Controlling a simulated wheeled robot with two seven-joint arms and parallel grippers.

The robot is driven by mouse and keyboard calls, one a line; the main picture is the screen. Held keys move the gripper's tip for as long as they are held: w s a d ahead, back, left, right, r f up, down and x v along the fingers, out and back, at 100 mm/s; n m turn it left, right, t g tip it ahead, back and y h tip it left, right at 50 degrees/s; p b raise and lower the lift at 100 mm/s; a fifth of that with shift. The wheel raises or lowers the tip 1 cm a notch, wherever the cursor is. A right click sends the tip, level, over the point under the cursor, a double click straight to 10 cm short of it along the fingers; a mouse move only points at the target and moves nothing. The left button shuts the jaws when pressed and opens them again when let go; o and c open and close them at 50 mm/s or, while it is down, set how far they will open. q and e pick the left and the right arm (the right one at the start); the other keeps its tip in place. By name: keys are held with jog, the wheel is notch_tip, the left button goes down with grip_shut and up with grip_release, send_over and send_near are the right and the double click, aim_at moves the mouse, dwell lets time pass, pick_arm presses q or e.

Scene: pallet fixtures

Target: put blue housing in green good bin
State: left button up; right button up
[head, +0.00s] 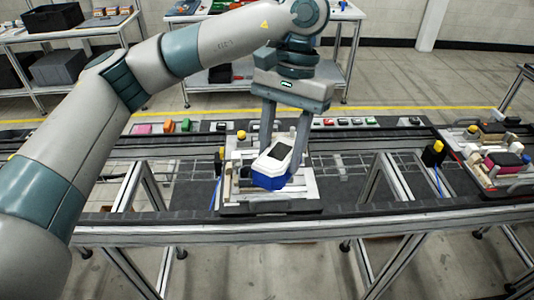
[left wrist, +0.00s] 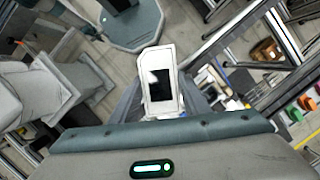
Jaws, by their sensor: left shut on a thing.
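The blue housing (head: 268,181) has a blue lower body and a white top with a dark panel. My left gripper (head: 281,160) is shut on it, with a finger on each side. The housing is tilted and hangs over the pallet fixture (head: 236,207) on the near conveyor; I cannot tell how much gap is below it. In the left wrist view the housing (left wrist: 150,105) shows its white face and dark panel in front of the palm. I cannot make out a green good bin in either view. My right gripper is not in view.
A second pallet fixture (head: 493,172) with coloured parts sits at the right on the conveyor. A yellow-topped post (head: 434,154) stands between the fixtures. Tables with dark bins (head: 58,67) stand behind, across open floor.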

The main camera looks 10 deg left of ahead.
pick_arm(q)
jog(key=w+d+n+h, duration=0.1)
jog(key=w+d+n, duration=0.2)
jog(key=w+d, duration=0.4)
jog(key=shift+w+d, duration=0.2)
jog(key=shift+d, duration=0.35)
jog(key=shift+s+d, duration=0.1)
jog(key=shift+d, duration=0.05)
